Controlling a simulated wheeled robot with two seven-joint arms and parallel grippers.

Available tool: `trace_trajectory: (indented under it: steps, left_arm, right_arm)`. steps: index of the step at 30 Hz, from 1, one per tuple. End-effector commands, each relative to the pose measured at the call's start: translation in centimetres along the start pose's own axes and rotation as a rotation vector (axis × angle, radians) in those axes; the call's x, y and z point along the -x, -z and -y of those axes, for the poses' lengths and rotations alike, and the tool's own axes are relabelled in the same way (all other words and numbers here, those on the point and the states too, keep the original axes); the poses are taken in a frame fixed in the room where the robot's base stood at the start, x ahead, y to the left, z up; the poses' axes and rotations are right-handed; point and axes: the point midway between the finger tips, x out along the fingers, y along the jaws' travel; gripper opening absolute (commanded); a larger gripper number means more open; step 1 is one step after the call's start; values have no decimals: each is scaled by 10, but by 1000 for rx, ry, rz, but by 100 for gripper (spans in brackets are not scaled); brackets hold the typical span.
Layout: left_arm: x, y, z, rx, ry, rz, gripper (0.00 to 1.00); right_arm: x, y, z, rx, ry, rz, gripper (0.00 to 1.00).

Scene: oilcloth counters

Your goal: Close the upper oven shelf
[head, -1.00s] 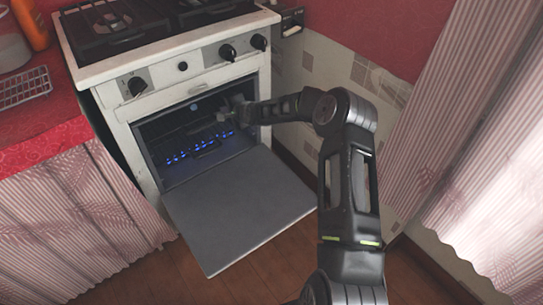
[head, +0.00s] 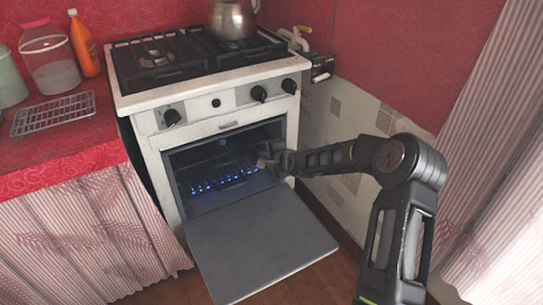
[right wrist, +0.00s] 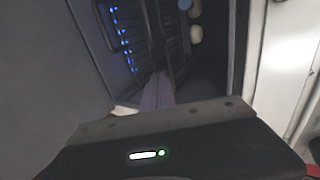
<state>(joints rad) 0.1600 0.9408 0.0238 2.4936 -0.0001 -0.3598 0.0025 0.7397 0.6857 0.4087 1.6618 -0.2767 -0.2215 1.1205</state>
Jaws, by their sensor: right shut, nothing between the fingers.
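The white oven (head: 220,115) stands at the centre of the head view with its grey door (head: 262,240) folded down open. Inside the dark cavity, dark racks (head: 215,165) show above a row of blue lights; which rack is the upper shelf is hard to tell. My right gripper (head: 266,156) is at the right side of the oven opening, shut and empty. In the right wrist view the shut fingers (right wrist: 158,88) point into the cavity, close beside a wire rack (right wrist: 140,35); I cannot tell whether they touch it. My left gripper is out of view.
A metal kettle (head: 233,20) stands on the stove top. A red-covered counter (head: 60,140) to the left holds a wire rack (head: 52,114), a jar (head: 50,62) and an orange bottle (head: 84,45). A tiled wall (head: 340,150) stands close on the right.

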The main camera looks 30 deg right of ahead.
Motion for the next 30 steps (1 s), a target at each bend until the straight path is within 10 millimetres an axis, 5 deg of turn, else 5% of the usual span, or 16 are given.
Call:
trace_trajectory:
  steps: [3, 9, 30]
  left_arm:
    - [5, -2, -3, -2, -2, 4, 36]
    - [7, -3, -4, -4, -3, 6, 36]
    - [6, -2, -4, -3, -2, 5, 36]
  right_arm:
    - [23, 1, 1, 0, -1, -2, 0]
    - [38, 0, 0, 0, 0, 0, 0]
    - [39, 0, -1, 0, -1, 0, 0]
